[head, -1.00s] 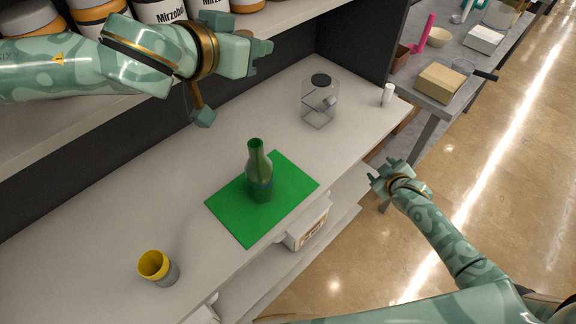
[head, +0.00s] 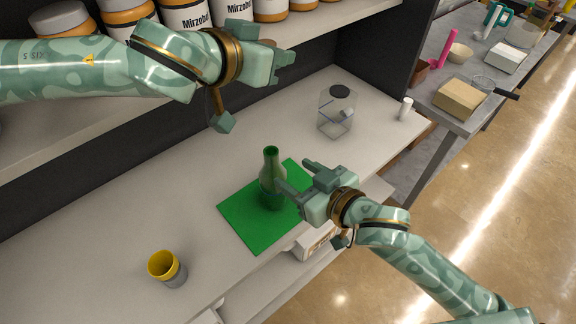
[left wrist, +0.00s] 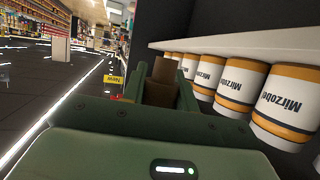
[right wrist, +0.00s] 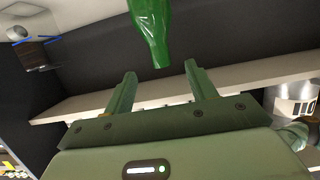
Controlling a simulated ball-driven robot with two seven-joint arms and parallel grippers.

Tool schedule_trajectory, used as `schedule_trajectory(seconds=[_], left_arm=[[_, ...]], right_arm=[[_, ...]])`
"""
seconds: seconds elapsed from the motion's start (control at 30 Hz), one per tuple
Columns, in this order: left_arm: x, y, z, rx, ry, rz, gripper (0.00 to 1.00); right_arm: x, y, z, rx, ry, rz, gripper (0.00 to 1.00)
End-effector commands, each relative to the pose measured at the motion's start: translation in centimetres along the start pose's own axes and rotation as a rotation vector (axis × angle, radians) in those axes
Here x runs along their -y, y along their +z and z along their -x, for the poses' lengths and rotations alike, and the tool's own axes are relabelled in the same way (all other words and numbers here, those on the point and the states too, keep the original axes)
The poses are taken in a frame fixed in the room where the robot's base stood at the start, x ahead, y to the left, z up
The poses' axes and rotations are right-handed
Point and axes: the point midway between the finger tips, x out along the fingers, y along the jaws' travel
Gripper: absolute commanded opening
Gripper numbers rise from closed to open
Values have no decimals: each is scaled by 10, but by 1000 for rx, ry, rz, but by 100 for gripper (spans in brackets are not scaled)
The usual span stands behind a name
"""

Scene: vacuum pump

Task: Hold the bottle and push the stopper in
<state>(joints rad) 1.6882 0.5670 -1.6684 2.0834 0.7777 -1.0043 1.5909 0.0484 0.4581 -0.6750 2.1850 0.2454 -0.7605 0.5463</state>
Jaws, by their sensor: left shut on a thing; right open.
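The green glass bottle (head: 271,182) stands upright on a green mat (head: 248,228) on the shelf. It also shows upside down in the right wrist view (right wrist: 152,32). My right gripper (head: 296,175) is open beside the bottle on its right, its fingers pointing toward it; one finger overlaps the bottle's body in the head view, and I cannot tell whether they touch. My left gripper (head: 284,66) is raised above the back of the shelf, far from the bottle. It is shut on a brown stopper (left wrist: 164,72), seen between its fingers in the left wrist view.
A yellow-and-grey cup (head: 168,269) stands at the front left of the shelf. A clear jar with a black lid (head: 336,112) and a small white cylinder (head: 405,109) stand at the right. Several labelled jars line the upper shelf. A grey table (head: 440,112) holds more objects.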

Motion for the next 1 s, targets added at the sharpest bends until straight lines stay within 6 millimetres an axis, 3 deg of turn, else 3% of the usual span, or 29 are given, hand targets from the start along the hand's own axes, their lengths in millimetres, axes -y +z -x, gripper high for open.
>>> schedule_trajectory(seconds=[0.5,0.7,0.97,1.0], left_arm=[[0,0,0,0,0,0,8],[0,0,0,0,0,0,8],[0,0,0,0,0,0,8],[0,0,0,0,0,0,8]], right_arm=[[-1,0,-97,0,1,3,56],[-1,0,-111,0,1,4,56],[-1,0,-112,0,1,4,56],[-1,0,-112,0,1,4,48]])
